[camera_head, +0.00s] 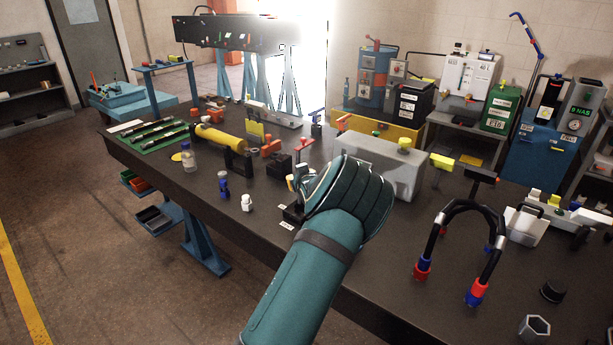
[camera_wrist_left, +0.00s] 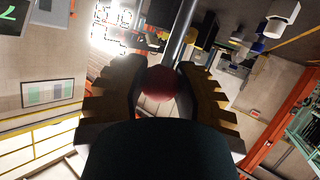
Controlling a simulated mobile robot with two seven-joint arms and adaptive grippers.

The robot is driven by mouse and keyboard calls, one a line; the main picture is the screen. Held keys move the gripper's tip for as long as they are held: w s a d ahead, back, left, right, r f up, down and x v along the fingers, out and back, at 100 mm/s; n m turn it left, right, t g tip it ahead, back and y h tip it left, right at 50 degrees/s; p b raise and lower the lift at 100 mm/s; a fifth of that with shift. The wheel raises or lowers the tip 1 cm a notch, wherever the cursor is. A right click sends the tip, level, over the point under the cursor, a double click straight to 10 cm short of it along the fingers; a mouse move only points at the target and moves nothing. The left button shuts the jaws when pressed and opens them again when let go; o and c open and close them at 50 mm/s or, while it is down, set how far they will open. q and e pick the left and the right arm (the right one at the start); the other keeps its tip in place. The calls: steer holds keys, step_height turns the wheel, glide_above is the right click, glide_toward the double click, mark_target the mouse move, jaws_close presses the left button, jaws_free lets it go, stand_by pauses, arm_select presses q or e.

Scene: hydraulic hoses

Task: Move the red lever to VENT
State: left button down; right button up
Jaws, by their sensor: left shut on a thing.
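The red lever's round red knob (camera_wrist_left: 160,83) sits at the end of a grey metal rod (camera_wrist_left: 183,32) in the left wrist view. My left gripper (camera_wrist_left: 163,90) is shut on this knob, with one ridged finger on each side. In the head view my teal left arm covers most of the gripper (camera_head: 297,178), and the knob is hidden. A small black base with white labels (camera_head: 293,214) shows on the bench just below the gripper. I cannot read a VENT mark or tell the lever's position. My right gripper is not in view.
The dark bench (camera_head: 218,212) holds a yellow cylinder (camera_head: 219,139), a grey box with a yellow knob (camera_head: 385,165) close behind my arm, and a black looped hose (camera_head: 468,206) to the right. Small blue (camera_head: 223,186) and white (camera_head: 247,203) pieces stand left of the gripper.

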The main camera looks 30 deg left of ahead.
arm_select(q)
steer(key=shift+a, duration=0.3)
steer(key=shift+f, duration=0.1)
steer(key=c, duration=0.6)
jaws_free()
steer(key=v, duration=1.2)
steer(key=shift+r, duration=0.2)
